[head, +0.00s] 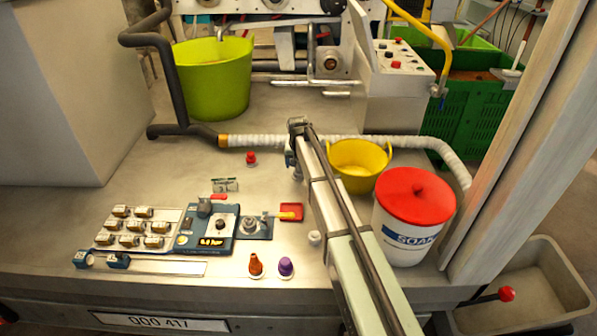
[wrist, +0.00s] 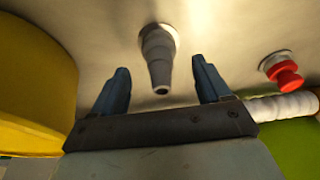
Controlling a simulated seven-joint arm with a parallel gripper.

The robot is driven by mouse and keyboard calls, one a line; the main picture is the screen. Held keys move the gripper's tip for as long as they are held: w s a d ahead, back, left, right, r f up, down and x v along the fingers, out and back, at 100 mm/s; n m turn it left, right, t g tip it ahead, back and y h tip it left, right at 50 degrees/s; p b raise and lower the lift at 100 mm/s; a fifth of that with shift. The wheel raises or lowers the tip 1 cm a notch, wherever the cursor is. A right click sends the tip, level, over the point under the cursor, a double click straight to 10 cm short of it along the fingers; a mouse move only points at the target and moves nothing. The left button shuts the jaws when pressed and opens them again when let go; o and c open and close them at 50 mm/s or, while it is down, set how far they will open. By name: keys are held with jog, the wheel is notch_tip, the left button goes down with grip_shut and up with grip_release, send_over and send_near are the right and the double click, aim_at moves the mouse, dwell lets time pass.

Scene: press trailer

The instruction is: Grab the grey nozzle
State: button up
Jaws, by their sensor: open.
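The grey nozzle (wrist: 158,55) stands on the pale work surface in the wrist view. It is stepped and tapers to a small open tip that points toward the camera. My gripper (wrist: 160,76) is open, with one blue finger on each side of the nozzle in that view. No contact shows, and I cannot tell how deep the nozzle sits between the fingers.
The yellow bucket (head: 345,180) stands right of my gripper and a red knob (head: 251,160) left. A pale hose (head: 275,141) runs behind. A red-lidded tub (head: 405,240), orange nozzle (head: 256,268), purple nozzle (head: 286,268) and control panel (head: 208,240) are nearer the front.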

jog(key=shift+x, duration=1.5)
jog(key=shift+c, duration=0.4)
jog(key=c, duration=1.1)
